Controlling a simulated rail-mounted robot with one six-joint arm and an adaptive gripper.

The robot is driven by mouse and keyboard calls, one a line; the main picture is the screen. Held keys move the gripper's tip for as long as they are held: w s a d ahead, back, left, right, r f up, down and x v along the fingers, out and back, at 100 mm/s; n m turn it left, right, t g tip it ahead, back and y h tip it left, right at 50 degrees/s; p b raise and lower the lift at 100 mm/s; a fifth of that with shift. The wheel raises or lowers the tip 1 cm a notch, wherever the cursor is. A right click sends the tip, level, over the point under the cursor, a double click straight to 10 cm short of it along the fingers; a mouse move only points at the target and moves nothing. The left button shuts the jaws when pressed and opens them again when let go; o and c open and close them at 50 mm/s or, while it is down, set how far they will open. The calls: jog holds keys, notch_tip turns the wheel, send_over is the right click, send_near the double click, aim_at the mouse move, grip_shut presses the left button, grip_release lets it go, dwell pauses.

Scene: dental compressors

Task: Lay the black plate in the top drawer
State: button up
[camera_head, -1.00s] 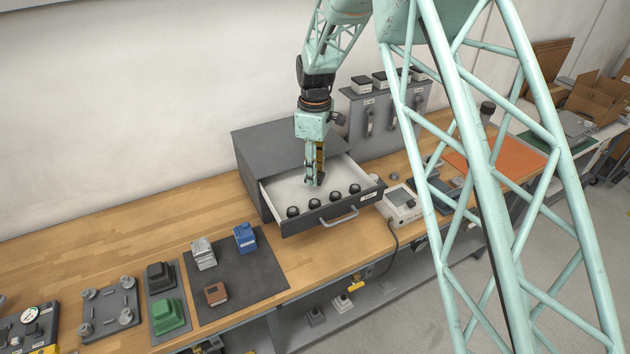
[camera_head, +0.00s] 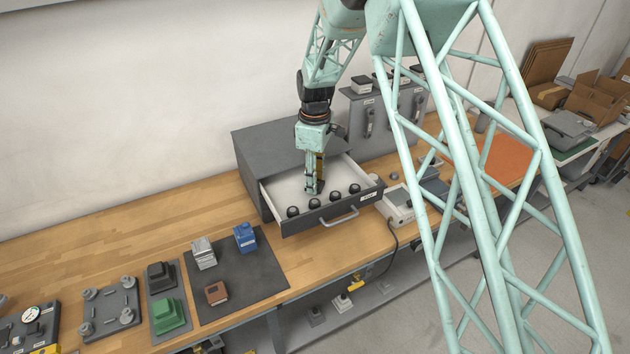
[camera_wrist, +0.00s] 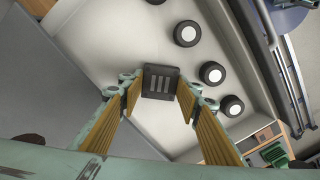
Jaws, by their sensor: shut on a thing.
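My gripper (camera_head: 314,187) reaches down into the open top drawer (camera_head: 334,219) of the dark grey cabinet (camera_head: 285,148). In the wrist view, my gripper (camera_wrist: 160,88) is shut on the small black plate (camera_wrist: 160,82), which has several pale slots and sits between the yellow-padded fingers. The plate is over the white floor of the drawer (camera_wrist: 110,40); I cannot tell whether it touches the floor. In the head view the plate is mostly hidden by the fingers. Several round black pieces with white tops (camera_wrist: 187,34) stand in a row along the drawer's front.
A grey-white device (camera_head: 397,205) stands right of the drawer. A dark mat (camera_head: 240,275) with a blue block (camera_head: 245,238), silvery stack (camera_head: 203,253) and brown block (camera_head: 216,293) lies front left. The drawer walls stand close around my gripper. Bare wood lies at left.

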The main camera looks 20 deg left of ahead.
jog(key=shift+f, duration=0.2)
jog(key=o, duration=0.9)
jog(key=shift+r, duration=0.25)
jog(key=shift+r+b, duration=0.35)
jog(key=shift+r, duration=5.6)
jog(key=shift+d+r, duration=0.1)
